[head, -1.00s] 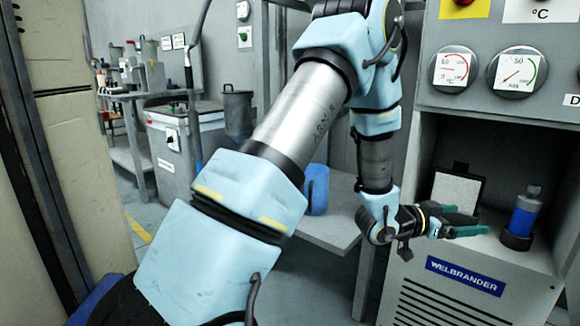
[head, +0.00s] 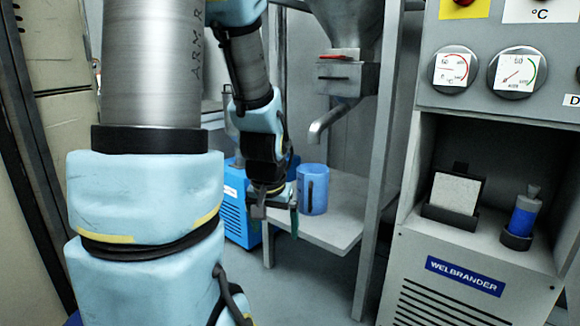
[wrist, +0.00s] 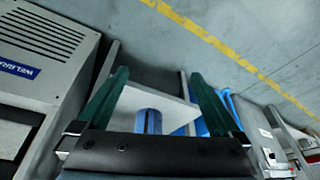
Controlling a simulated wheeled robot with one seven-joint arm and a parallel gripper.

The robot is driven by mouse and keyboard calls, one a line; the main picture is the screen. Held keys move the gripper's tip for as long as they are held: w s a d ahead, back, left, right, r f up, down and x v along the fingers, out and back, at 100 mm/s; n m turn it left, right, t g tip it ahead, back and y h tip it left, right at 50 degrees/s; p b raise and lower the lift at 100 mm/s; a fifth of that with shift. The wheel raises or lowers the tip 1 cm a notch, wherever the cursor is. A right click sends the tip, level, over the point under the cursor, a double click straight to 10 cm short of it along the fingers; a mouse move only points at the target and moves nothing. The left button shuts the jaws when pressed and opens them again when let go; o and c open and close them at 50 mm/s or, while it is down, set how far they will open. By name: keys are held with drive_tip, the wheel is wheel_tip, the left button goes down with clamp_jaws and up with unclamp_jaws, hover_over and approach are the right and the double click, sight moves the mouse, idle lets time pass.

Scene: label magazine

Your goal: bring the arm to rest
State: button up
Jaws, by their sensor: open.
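My gripper (head: 279,212) hangs at the end of my light blue arm, left of centre in the head view, in front of the grey shelf. In the wrist view my gripper (wrist: 155,95) shows two green fingers spread wide apart with nothing held between them. The blue mug (head: 312,189) stands on the shelf just right of my gripper in the head view. It shows beyond the fingers in the wrist view (wrist: 149,121), apart from them.
The grey Welbrander machine (head: 425,243) stands at right. Its recess holds a white label stack (head: 455,193) in a black holder and a blue bottle (head: 525,214) in a black cup. A metal spout (head: 333,120) hangs above the mug. A blue box (head: 238,210) is behind my gripper.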

drive_tip(key=s+a+n+g, duration=0.2)
drive_tip(key=s+a, duration=0.1)
drive_tip(key=s, duration=0.3)
wheel_tip(320, 180, up, 31)
drive_tip(key=p, duration=3)
drive_tip(key=shift+w, duration=0.15)
